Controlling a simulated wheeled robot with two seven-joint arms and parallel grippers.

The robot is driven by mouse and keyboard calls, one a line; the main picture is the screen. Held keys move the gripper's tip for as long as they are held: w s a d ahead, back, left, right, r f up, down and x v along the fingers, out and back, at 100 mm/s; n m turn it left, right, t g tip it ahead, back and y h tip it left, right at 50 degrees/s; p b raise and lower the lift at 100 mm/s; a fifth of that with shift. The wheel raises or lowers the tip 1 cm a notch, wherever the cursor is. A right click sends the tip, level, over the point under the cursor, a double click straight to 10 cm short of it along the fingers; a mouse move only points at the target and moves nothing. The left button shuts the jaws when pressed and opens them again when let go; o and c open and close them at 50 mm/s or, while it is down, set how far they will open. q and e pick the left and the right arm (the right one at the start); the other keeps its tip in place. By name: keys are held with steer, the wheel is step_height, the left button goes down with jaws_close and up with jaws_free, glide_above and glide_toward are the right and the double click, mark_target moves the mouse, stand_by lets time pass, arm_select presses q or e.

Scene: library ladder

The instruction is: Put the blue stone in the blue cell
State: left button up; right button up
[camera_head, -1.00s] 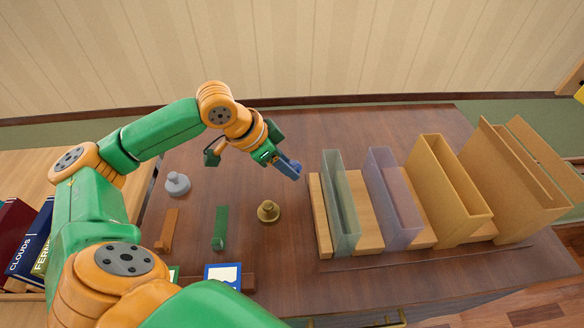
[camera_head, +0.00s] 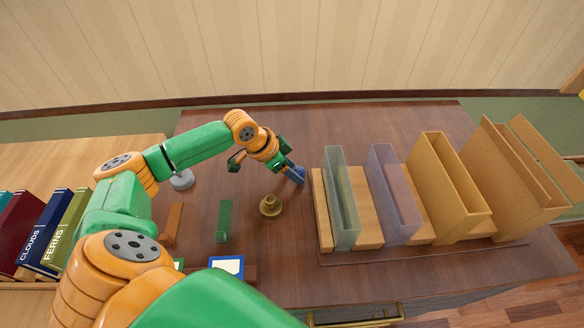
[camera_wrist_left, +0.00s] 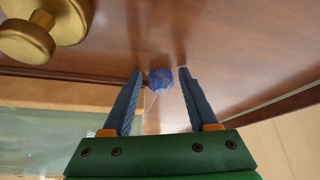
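The blue stone (camera_wrist_left: 161,78) shows in the left wrist view as a small faceted lump on the brown table. It lies between the fingertips of my left gripper (camera_wrist_left: 160,72), with a gap on each side. That gripper is open, pointing down, and also shows in the head view (camera_head: 296,176) left of the bins; there its fingers and the stone are hard to tell apart. A white tile with a blue border (camera_head: 227,266) lies at the table's front; I cannot tell whether it marks the blue cell. My right gripper is out of view.
A brass knob-shaped weight (camera_head: 270,206) stands close to my left gripper. A grey weight (camera_head: 181,180), an orange bar (camera_head: 173,222) and a green bar (camera_head: 224,221) lie to the left. A greenish clear bin (camera_head: 341,200), a purple bin (camera_head: 394,195) and wooden bins stand right.

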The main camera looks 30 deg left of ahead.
arm_select(q)
steer(key=shift+o, duration=0.5)
